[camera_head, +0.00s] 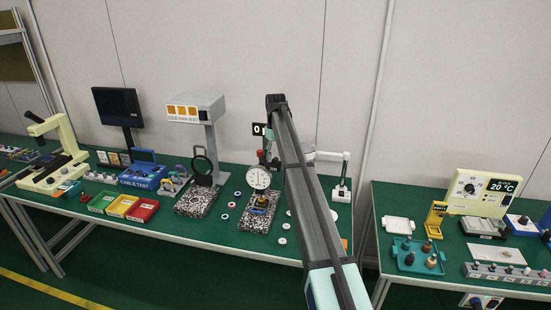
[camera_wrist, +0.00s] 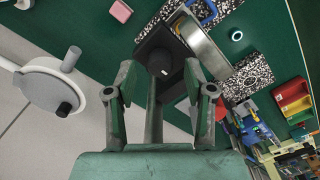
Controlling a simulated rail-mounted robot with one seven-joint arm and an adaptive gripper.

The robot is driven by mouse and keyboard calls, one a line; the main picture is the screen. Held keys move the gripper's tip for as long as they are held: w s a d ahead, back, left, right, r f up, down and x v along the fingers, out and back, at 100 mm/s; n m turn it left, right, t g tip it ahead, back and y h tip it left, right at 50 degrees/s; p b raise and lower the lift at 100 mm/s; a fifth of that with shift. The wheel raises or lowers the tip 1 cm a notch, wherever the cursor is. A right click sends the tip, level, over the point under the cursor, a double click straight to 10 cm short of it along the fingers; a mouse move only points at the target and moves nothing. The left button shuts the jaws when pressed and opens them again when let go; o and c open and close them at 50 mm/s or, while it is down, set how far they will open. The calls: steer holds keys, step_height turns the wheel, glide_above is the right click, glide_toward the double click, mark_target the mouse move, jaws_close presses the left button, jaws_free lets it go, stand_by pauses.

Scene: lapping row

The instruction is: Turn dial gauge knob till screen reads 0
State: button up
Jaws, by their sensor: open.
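The dial gauge (camera_head: 258,177) stands upright on a speckled block in the head view, its round white face turned forward. Above it a small black screen (camera_head: 257,129) shows a 0; my arm cuts its right edge, so any further digits are hidden. In the wrist view, a round black knob (camera_wrist: 162,62) sticks out of a black housing beside a silver rim (camera_wrist: 210,48). My gripper (camera_wrist: 158,66) is open, with a finger on either side of the knob and no visible contact.
A white jointed stand (camera_head: 342,188) is on the right. In the wrist view, a white disc with a dark knob (camera_wrist: 64,109) is at left.

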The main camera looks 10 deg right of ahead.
mark_target(276, 158)
step_height(276, 158, up, 10)
steer(key=shift+r, duration=0.15)
stand_by(0.4)
steer(key=s+f+m, duration=0.1)
steer(key=s+f, duration=1.1)
steer(key=f, duration=0.3)
steer(key=s+f+m, duration=0.1)
steer(key=s+f, duration=1.1)
steer(key=f, duration=0.3)
steer(key=s+f+m+g, duration=0.1)
steer(key=s+f+g, duration=0.1)
steer(key=s+f, duration=0.8)
steer(key=s+f+m+g, duration=0.1)
steer(key=s+f, duration=1)
steer(key=s, duration=1.5)
steer(key=s+f+g, duration=0.3)
steer(key=s+f, duration=0.8)
steer(key=s, duration=0.7)
steer(key=shift+s+m+g, duration=0.15)
steer(key=shift+m+g, duration=0.25)
